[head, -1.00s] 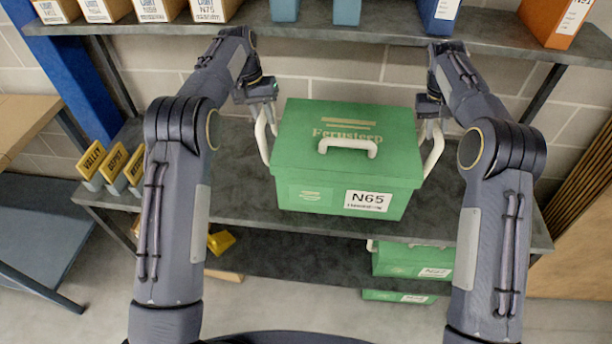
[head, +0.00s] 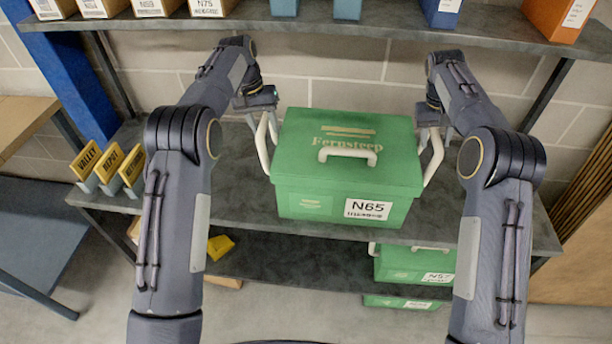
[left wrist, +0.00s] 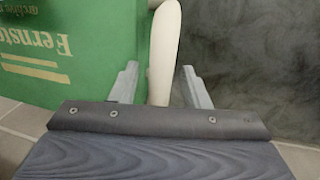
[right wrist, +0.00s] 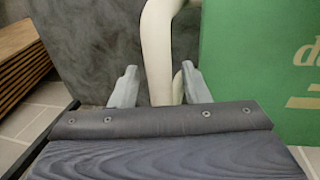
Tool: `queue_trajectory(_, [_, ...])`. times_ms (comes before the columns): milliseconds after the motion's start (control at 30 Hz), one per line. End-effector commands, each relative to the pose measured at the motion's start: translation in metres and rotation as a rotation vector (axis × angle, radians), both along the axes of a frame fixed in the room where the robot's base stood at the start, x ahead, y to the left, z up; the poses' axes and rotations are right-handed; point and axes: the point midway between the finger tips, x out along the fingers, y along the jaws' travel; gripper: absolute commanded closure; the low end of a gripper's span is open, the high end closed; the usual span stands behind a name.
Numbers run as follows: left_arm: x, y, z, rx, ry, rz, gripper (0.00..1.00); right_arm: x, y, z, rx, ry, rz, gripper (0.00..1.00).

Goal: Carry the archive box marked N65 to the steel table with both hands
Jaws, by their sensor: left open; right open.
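The green archive box (head: 335,190) marked N65 sits on the middle shelf of the rack, with a white side handle at each end and a white handle on its lid. My left gripper (head: 262,122) is at the left side handle; in the left wrist view its open fingers (left wrist: 157,85) stand either side of the white handle (left wrist: 163,50). My right gripper (head: 431,125) is at the right side handle; in the right wrist view its open fingers (right wrist: 158,88) stand either side of that handle (right wrist: 156,50). I cannot tell whether the fingers touch the handles.
The middle shelf (head: 240,190) also holds yellow-labelled holders (head: 108,168) at left. Other green boxes (head: 413,263) are below. The upper shelf (head: 390,32) carries several boxes just above my arms. A dark blue-grey surface (head: 40,235) and a wooden top (head: 20,125) are at left.

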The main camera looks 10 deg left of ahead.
Motion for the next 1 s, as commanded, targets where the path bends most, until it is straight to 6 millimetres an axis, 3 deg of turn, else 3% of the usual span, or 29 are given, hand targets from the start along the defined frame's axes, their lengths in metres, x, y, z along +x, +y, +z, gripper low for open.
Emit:
queue_trajectory(167, [0.001,0.003,0.016,0.0,-0.004,0.001,0.58,0.0,0.0,0.0,0.0,0.0,0.0,0.58])
queue_trajectory(400, [0.001,0.011,0.055,0.0,-0.004,0.0,0.58,0.0,0.0,0.0,0.0,0.0,0.0,0.58])
queue_trajectory(633, [0.001,0.015,0.071,0.0,0.0,0.001,0.58,0.0,0.0,0.002,0.0,-0.001,0.0,0.58])
queue_trajectory(1000, [0.0,0.015,0.073,0.0,0.0,0.0,0.58,0.001,0.011,0.055,0.0,-0.004,0.0,0.58])
